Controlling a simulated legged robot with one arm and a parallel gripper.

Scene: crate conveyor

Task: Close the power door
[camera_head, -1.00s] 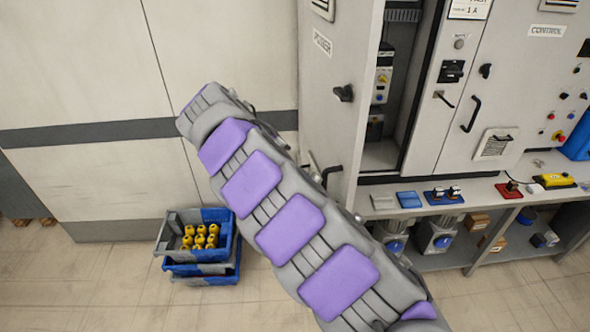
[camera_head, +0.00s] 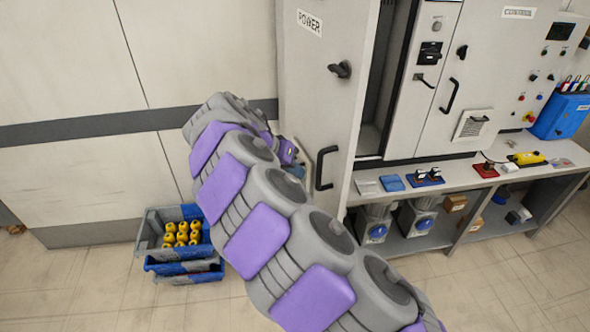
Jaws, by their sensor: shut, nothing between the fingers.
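The power door (camera_head: 318,90) is a tall pale grey panel labelled POWER, with a black knob (camera_head: 341,70) and a black bar handle (camera_head: 325,168). It stands open, swung out from the cabinet, and its outer face shows. A dark strip of the cabinet interior (camera_head: 388,80) shows past its right edge. My gripper (camera_head: 291,153) is shut and mostly hidden behind my arm, at the outer side of the door, left of the bar handle. Whether it touches the door I cannot tell.
A control cabinet (camera_head: 480,60) stands right of the opening. A low shelf (camera_head: 455,187) holds switches and a yellow device (camera_head: 527,158). Stacked crates (camera_head: 150,232) with yellow items sit on the floor at left. The floor in front of the shelf is clear.

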